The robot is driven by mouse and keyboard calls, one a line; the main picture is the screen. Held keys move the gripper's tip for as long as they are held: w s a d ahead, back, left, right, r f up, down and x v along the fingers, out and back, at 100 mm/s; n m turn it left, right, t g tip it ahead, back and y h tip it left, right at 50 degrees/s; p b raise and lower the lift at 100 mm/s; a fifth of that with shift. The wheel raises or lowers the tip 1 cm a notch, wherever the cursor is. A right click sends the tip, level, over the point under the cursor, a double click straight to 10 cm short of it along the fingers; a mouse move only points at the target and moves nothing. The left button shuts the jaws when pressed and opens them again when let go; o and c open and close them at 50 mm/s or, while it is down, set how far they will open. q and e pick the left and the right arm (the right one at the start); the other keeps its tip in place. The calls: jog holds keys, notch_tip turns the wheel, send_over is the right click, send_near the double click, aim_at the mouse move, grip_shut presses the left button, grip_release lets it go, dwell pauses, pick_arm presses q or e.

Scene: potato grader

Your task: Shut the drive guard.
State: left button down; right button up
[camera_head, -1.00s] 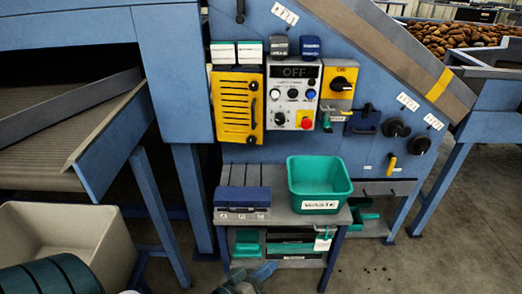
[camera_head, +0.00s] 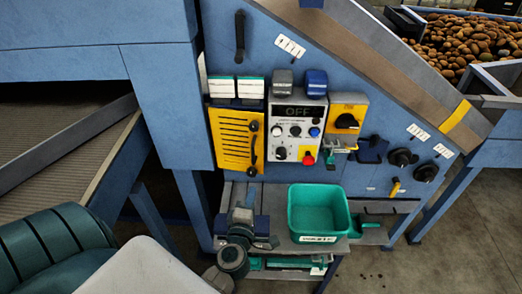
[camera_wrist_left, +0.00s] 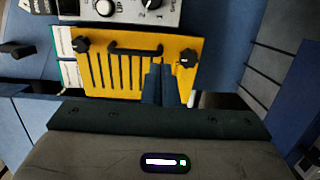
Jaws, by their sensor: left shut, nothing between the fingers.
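The drive guard, a yellow slatted panel (camera_head: 229,138) with a dark handle, is on the blue machine face left of the control box. It also shows in the left wrist view (camera_wrist_left: 112,75), with a dark knob near each end of its handle. My left gripper (camera_head: 248,190) is in front of the machine, just below the guard in the head view. In the left wrist view its fingers (camera_wrist_left: 160,85) are together and empty, in front of the slats. I cannot tell whether they touch the panel or whether it stands ajar. My right gripper is not in view.
The control box (camera_head: 296,130) reads OFF, with a yellow switch box (camera_head: 347,112) to its right. A green waste bin (camera_head: 319,213) stands on the low bench, right of my left gripper. Knobs (camera_head: 402,158) stick out further right. Open floor lies at the lower right.

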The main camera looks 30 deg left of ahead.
aim_at(262, 156)
pick_arm(q)
jog(key=x, duration=0.4)
jog(key=p+x, duration=0.1)
jog(key=x, duration=0.3)
jog(key=p+x, duration=0.1)
jog(key=x, duration=0.3)
jog(key=shift+r, duration=0.35)
jog(key=shift+w+a+f, duration=0.15)
jog(key=shift+w+a, duration=0.05)
jog(key=shift+w, duration=0.3)
jog(key=shift+d, duration=0.1)
